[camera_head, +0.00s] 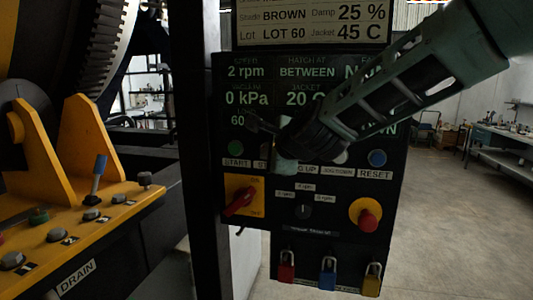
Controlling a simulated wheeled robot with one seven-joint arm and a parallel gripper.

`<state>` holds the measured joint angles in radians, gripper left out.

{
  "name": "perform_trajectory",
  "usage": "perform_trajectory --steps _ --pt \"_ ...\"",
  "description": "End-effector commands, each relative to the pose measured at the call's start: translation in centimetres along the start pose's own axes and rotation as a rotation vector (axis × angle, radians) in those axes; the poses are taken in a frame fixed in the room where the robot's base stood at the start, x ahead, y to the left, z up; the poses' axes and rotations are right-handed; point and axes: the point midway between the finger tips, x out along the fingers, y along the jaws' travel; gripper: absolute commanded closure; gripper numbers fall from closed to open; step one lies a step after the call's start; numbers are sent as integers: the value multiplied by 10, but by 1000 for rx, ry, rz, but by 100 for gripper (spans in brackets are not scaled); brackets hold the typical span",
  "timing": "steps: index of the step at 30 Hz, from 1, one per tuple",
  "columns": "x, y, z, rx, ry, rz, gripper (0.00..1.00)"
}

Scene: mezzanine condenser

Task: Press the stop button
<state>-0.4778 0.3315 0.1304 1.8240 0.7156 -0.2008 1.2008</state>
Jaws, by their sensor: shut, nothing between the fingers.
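The dark control panel (240,195) faces me with a row of buttons. The green button (235,148) is above the START label. Just right of it, a label beginning "ST" (262,165) is partly covered, and the button above it is hidden behind my gripper. My gripper (284,161) reaches in from the upper right, shut and empty, with its tip in front of the button row. I cannot tell whether it touches the panel.
Below are a red rotary switch (239,202) on a yellow plate, a small black knob (303,211) and a red mushroom button (368,220). A blue button (377,158) sits above RESET. Padlocks (328,272) hang below. A yellow lever console (85,235) stands left.

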Motion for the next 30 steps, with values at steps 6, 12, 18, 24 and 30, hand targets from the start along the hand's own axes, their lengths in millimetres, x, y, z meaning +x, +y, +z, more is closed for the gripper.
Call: perform_trajectory --steps 6,12,18,24,30 --pt "0 0 -1 0 1 0 100" --pt "-1 0 0 0 1 0 100" --pt "-7 5 5 0 1 1 100" --pt "-12 9 8 0 1 0 100" --pt "-12 9 8 0 1 0 100"
